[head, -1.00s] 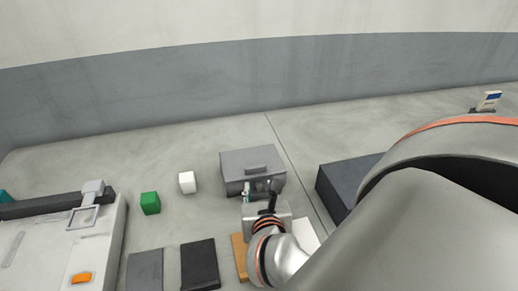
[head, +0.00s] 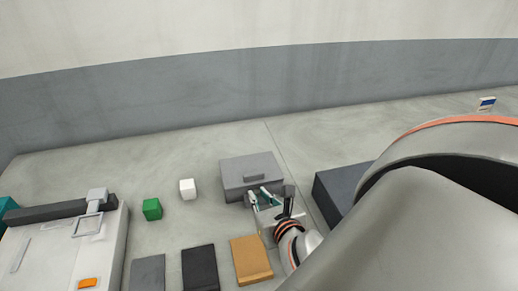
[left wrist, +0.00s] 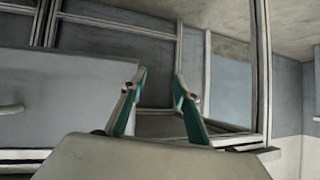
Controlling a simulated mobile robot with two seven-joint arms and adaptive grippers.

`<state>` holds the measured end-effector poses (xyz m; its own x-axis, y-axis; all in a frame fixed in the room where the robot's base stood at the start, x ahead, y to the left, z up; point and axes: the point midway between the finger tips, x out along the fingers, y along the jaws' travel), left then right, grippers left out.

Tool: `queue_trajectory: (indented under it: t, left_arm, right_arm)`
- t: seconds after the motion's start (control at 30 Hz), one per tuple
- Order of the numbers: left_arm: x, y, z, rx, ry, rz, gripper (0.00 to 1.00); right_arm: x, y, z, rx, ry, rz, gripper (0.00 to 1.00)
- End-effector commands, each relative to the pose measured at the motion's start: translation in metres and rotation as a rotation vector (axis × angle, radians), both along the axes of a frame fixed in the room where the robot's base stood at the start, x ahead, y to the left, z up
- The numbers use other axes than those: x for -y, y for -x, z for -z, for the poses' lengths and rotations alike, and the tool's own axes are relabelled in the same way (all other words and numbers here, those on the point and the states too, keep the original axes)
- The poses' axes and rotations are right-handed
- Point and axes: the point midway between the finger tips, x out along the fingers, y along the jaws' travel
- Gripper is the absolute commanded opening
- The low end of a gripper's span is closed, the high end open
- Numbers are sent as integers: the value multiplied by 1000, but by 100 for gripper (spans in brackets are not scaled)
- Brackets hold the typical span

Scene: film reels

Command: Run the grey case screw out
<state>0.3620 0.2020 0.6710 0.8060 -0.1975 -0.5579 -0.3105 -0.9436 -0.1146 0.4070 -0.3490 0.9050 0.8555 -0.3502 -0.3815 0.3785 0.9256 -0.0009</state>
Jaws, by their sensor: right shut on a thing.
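The grey case (head: 240,172) stands on the worktop, closed, with a raised handle block on its lid. My right gripper (head: 258,194) is at the case's front side, its teal-padded fingers pointing at that face. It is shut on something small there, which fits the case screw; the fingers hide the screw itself. I cannot tell how far the screw stands out. My left gripper (left wrist: 159,76) shows in the left wrist view with its two fingers apart and nothing between them.
A green cube (head: 152,209) and a white cube (head: 187,189) lie left of the case. Grey, black (head: 199,268) and tan (head: 251,260) flat boxes lie in front. A dark box (head: 335,187) stands right. A pale machine (head: 50,250) fills the left. My right arm covers the right front.

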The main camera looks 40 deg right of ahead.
Motion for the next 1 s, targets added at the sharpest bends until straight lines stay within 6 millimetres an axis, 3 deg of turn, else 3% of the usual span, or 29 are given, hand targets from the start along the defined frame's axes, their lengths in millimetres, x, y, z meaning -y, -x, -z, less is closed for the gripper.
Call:
queue_trajectory:
  t: [0.2, 0.5, 1.0]
  left_arm:
    - [0, -2, -14, 7, 2, 0, 31]
    - [0, -2, -17, 8, 1, 0, 31]
    - [0, -1, -15, 2, -1, 0, 31]
  right_arm:
    - [4, 2, 0, -7, 4, -127, 0]
    - [6, 3, 1, -5, 1, -247, 0]
    - [7, 2, 1, -4, -2, -295, 0]
